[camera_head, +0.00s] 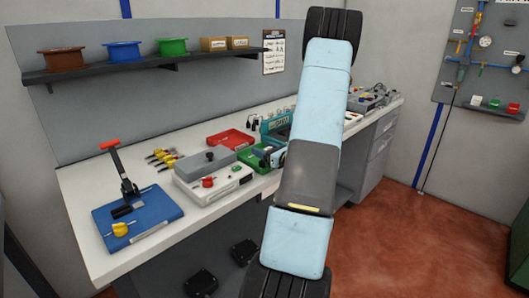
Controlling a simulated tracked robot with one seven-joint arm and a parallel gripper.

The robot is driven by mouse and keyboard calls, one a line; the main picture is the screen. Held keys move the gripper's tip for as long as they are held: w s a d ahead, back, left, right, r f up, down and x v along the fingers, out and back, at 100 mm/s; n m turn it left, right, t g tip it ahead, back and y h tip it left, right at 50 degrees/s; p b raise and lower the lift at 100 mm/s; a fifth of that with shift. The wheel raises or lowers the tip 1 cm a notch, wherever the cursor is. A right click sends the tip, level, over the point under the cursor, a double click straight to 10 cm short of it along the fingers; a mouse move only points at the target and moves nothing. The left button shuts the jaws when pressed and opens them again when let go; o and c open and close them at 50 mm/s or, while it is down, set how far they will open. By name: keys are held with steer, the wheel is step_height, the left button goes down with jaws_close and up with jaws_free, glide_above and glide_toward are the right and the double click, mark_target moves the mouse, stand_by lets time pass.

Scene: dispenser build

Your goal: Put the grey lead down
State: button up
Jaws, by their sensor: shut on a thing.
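My arm rises through the middle of the picture and covers part of the bench. The jaws of my gripper cannot be made out; they may be hidden behind the arm. A small pale blue and dark part, perhaps of my wrist, shows at the arm's left edge beside the teal case. I cannot pick out the grey lead, so I cannot tell where it is or how it lies.
The white bench (105,257) carries a blue board (165,213) with a red-handled press (122,168), a pale instrument box (190,189), a red tray (231,134) and a teal case (270,124). A dark shelf (130,68) holds spools. Bare bench shows at the front left.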

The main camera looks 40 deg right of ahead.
steer(key=shift+f, duration=0.4)
steer(key=o, duration=1.2)
